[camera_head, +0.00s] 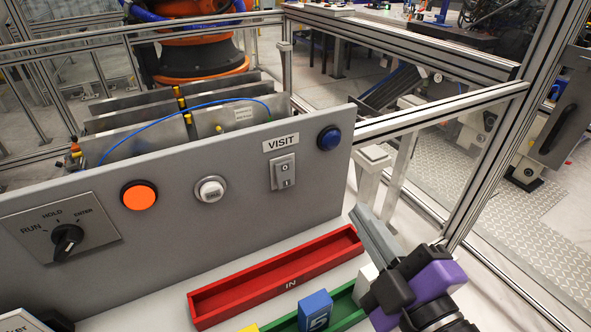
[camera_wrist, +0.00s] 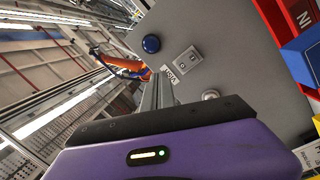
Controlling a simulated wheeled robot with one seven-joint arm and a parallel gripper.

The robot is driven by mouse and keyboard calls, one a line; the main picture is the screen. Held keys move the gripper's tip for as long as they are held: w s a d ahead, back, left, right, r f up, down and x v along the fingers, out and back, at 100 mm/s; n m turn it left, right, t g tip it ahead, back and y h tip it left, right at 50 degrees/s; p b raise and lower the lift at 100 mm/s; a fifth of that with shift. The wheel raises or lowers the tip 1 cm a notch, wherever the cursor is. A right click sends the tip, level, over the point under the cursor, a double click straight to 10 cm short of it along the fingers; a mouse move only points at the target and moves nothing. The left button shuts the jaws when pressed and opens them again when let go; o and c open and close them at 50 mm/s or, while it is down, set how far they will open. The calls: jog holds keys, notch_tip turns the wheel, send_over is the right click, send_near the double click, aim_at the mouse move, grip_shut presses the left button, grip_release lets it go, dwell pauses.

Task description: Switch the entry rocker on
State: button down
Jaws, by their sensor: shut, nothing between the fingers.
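The rocker switch (camera_head: 283,172) is on the grey panel (camera_head: 232,205), below a label reading VISIT (camera_head: 281,142). It has a mark at its top and another at its bottom; which side is pressed in is too small to tell. The rocker also shows in the wrist view (camera_wrist: 187,60), beside the fingers. My gripper (camera_head: 361,213) is in front of the panel's lower right corner, right of and below the rocker, and apart from it. Its fingers are shut and empty, and show edge-on in the wrist view (camera_wrist: 157,88).
The panel also carries a blue button (camera_head: 329,138), a white button (camera_head: 210,189), an orange button (camera_head: 139,195) and a rotary selector (camera_head: 67,240). Below stand a red tray (camera_head: 235,293), a green tray (camera_head: 345,309) and a blue block (camera_head: 316,309). Frame posts (camera_head: 497,130) rise at right.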

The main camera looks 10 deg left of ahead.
jog(key=a+f+n+g, duration=0.1)
jog(key=n, duration=0.1)
jog(key=a+f+n+g, duration=0.1)
jog(key=n, duration=0.2)
jog(key=s+a+f+n+g+y, duration=0.1)
jog(key=n, duration=0.1)
jog(key=shift+s+a+n, duration=0.1)
jog(key=shift+a+n, duration=0.05)
jog(key=shift+n, duration=0.25)
jog(key=shift+f, duration=0.1)
jog(key=b, duration=0.4)
send_near(287, 186)
jog(key=x, duration=0.6)
jog(key=shift+w+a, duration=0.1)
jog(key=shift+w, duration=0.1)
jog(key=shift+w+a, duration=0.1)
jog(key=shift+w, duration=0.05)
